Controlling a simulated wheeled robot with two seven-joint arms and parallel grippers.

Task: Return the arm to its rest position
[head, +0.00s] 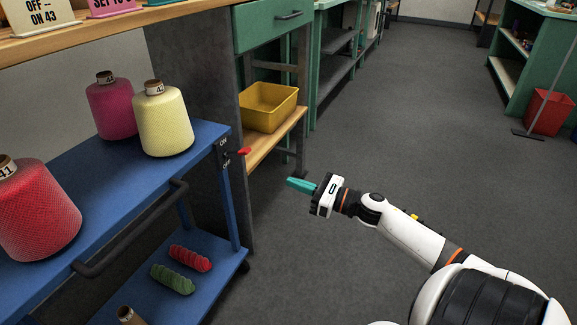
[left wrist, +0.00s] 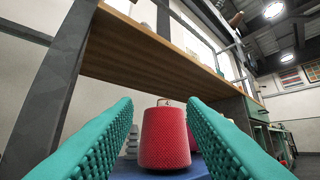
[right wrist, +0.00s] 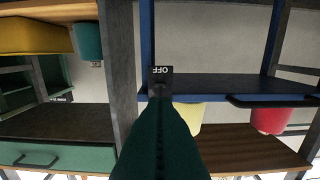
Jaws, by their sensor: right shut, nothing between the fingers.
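My right gripper (head: 300,186) shows in the head view, over the floor to the right of the blue cart (head: 110,195). Its teal fingers are shut and empty, pointing left. A switch box (head: 223,154) with ON and OFF labels and a red lever (head: 243,151) is on the cart's end, apart from the fingertips. In the right wrist view the shut fingers (right wrist: 160,105) point at the OFF label (right wrist: 160,70), and the lever is hidden. My left gripper (left wrist: 158,108) shows only in the left wrist view, open, with a red yarn cone (left wrist: 165,138) beyond its fingers.
Magenta (head: 111,105) and cream (head: 163,120) cones stand on the cart's top, red (head: 190,258) and green (head: 173,279) yarn hanks on its lower shelf. A yellow bin (head: 268,106) sits on a shelf behind. Open grey floor (head: 400,120) lies to the right.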

